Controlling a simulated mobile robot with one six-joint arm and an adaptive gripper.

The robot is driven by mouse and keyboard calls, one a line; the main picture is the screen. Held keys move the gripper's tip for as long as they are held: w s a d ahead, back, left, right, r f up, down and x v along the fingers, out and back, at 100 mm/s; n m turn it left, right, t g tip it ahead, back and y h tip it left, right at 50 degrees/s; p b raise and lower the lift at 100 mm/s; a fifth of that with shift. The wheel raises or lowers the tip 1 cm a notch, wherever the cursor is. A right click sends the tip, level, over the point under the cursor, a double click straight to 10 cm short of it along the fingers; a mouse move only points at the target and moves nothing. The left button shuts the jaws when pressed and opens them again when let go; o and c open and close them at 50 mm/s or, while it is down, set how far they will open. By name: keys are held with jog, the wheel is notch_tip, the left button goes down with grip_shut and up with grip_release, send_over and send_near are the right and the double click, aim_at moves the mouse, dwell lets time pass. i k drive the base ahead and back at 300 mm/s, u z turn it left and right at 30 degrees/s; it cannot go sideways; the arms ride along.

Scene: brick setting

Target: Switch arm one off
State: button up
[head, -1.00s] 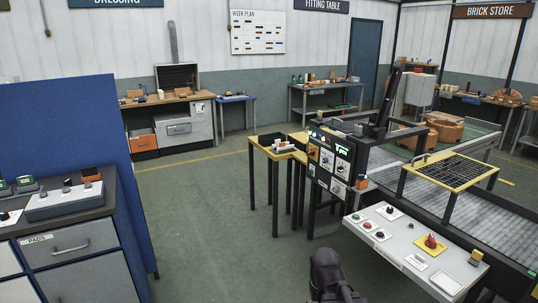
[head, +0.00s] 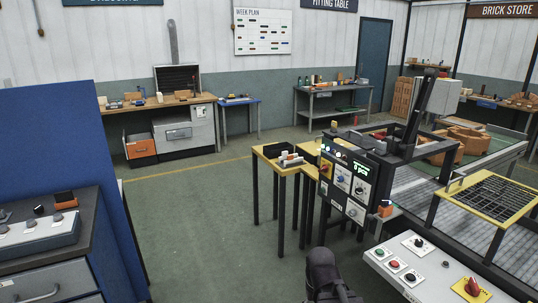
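A dark control panel (head: 350,158) stands upright on the machine right of centre. It has small lit lamps, a green display (head: 361,167), a red control on yellow and several dark knobs on white plates. A sloping grey console (head: 445,268) at lower right carries a black knob (head: 418,243) on a white plate, green (head: 380,253), red (head: 394,264) and black controls, and a red rotary handle (head: 472,287) on yellow. Labels are too small to read, so I cannot tell which control is for arm one. A dark part of my arm shows at the bottom centre; no gripper fingers show.
A yellow-topped table (head: 270,152) with a black tray stands left of the panel. A blue partition (head: 60,140) and a dark bench with a grey control box (head: 38,232) are at left. Open floor lies in the middle.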

aim_at(324, 168)
jog(key=z, duration=0.2)
jog(key=i, duration=2.15)
jog(key=z, duration=0.2)
